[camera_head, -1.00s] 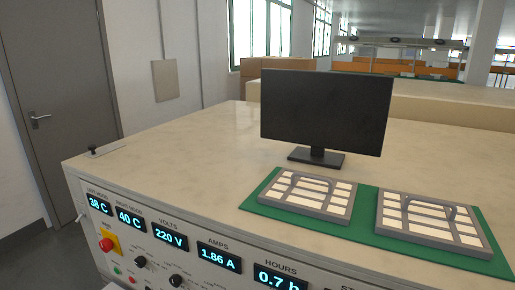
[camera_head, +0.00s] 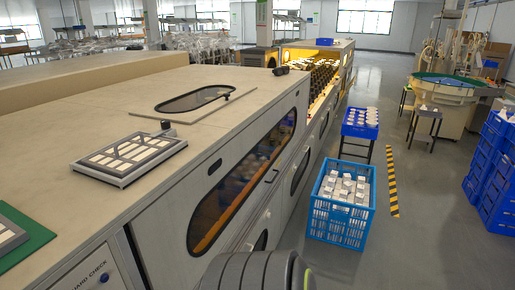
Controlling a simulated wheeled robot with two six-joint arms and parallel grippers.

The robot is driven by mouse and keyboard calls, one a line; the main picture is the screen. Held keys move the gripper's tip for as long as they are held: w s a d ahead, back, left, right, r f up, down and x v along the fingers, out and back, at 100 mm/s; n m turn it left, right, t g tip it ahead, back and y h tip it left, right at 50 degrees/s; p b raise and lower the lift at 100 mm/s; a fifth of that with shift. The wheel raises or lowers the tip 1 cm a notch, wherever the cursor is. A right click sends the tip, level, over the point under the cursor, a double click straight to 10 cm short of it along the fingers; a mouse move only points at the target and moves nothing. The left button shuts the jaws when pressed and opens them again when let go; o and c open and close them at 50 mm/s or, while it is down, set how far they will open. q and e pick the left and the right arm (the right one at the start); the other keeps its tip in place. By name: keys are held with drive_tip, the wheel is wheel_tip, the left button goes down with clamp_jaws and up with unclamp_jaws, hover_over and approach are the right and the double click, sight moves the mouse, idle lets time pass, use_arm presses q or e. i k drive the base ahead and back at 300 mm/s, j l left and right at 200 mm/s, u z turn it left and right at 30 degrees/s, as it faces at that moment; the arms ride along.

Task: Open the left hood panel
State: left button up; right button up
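The long cream machine fills the left and middle of the view. A flat panel (camera_head: 150,112) with a dark oval window (camera_head: 185,101) and a small knob lies on the machine top. I cannot tell from the picture which panel is the left hood panel. Neither of my grippers is in view. A grey rounded part of my own body shows at the bottom centre.
A gridded tray (camera_head: 176,148) lies on the machine top; part of a green mat (camera_head: 30,240) shows at left. Beyond the side stand a blue crate (camera_head: 340,222) of white boxes and a blue bin (camera_head: 360,131). Stacked blue crates (camera_head: 490,160) stand at right.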

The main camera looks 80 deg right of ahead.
sight(161, 231)
drive_tip(key=z, duration=2.75)
